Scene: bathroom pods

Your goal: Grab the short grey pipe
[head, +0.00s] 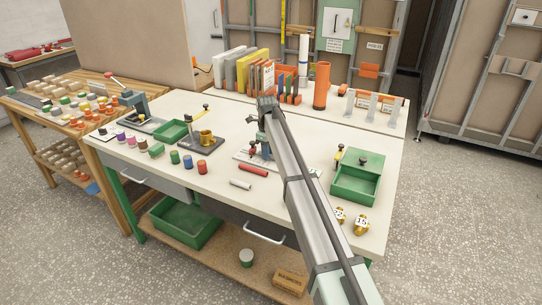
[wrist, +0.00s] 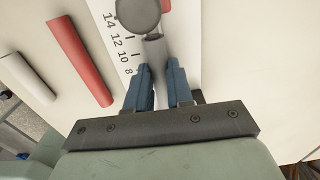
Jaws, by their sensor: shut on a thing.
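In the wrist view, my gripper (wrist: 160,78) has its two blue fingers closed on a grey cylindrical piece that looks like the short grey pipe (wrist: 155,52). A round, darker grey end (wrist: 138,14) shows just beyond it; I cannot tell whether it belongs to the pipe. The piece is over a white ruler plate (wrist: 112,40) with printed numbers. In the head view, my gripper (head: 266,146) is low over the middle of the bench, and my arm hides most of what it holds.
A red pipe (head: 253,170) and a whitish pipe (head: 240,184) lie on the bench just in front of my gripper. A green box (head: 355,188) stands to the right. An orange tube (head: 321,86) and upright folders stand behind. Several coloured cylinders stand at the left.

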